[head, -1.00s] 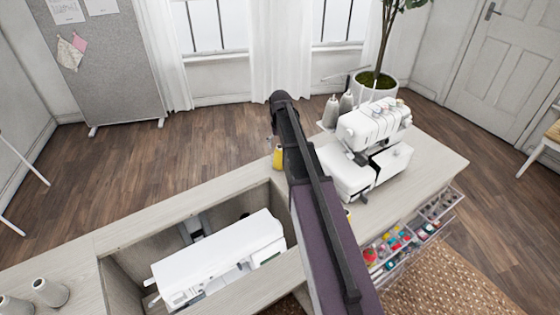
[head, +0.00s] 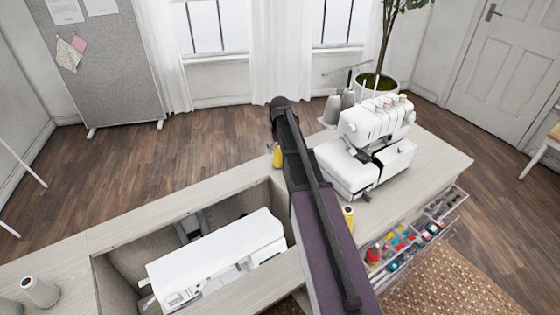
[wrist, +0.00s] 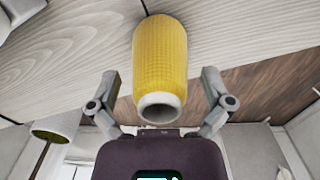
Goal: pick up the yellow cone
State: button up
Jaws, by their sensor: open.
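A yellow cone of thread with a white tip (wrist: 160,55) shows large in the wrist view, lying in the picture between the two fingers of my open gripper (wrist: 160,76). A gap shows on each side, so neither finger touches it. How deep it sits between the fingers I cannot tell. In the head view, a yellow cone (head: 277,156) stands on the cabinet top just left of my arm, partly hidden by it. A second yellow cone (head: 348,216) stands right of my arm. My fingers are hidden in the head view.
A white serger (head: 365,160) with grey cones (head: 332,108) behind it stands right of my arm. A white sewing machine (head: 215,258) sits in the cabinet recess. Open drawers (head: 410,243) hold coloured spools. A grey cone (head: 40,292) stands at lower left.

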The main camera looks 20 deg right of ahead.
jog(key=shift+f, duration=0.5)
jog(key=c, duration=1.1)
